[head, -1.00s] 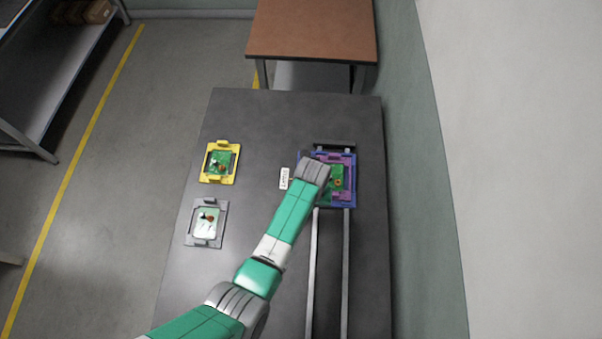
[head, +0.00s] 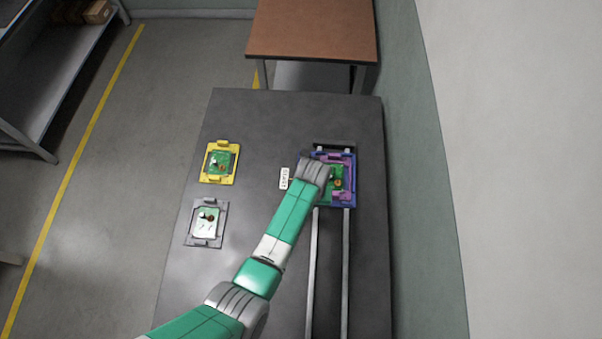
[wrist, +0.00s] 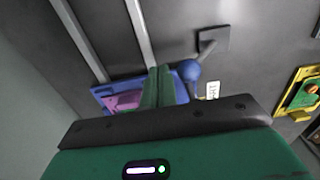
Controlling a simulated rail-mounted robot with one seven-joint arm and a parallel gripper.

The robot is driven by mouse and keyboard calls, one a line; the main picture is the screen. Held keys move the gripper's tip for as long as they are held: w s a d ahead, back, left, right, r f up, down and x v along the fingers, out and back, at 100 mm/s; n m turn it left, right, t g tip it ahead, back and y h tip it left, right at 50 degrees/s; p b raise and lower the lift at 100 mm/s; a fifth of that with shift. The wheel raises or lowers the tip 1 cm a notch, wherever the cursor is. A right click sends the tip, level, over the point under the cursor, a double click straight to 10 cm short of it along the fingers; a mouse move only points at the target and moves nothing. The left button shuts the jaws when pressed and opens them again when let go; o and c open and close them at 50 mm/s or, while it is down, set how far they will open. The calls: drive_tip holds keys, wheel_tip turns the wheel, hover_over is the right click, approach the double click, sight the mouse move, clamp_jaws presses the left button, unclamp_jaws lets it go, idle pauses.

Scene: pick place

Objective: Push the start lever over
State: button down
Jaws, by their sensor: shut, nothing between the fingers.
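The start lever, a grey stem with a blue ball knob (wrist: 190,71), shows in the wrist view, leaning from a dark square base plate on the table. My gripper's green fingers (wrist: 158,76) are shut and empty, just left of the knob; I cannot tell whether they touch it. A small white label (wrist: 212,90) lies beside the lever, and it also shows in the head view (head: 284,178). In the head view my arm hides the lever and the fingertips.
A blue frame (head: 350,201) with a purple holder (head: 350,166) and green board sits on two rails (head: 346,265). A yellow frame (head: 210,178) and a grey frame (head: 203,242) with boards stand at the left of the dark table (head: 255,125).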

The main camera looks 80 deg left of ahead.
drive_tip(key=shift+f, duration=0.1)
drive_tip(key=shift+f+b, duration=0.4)
drive_tip(key=shift+f, duration=0.15)
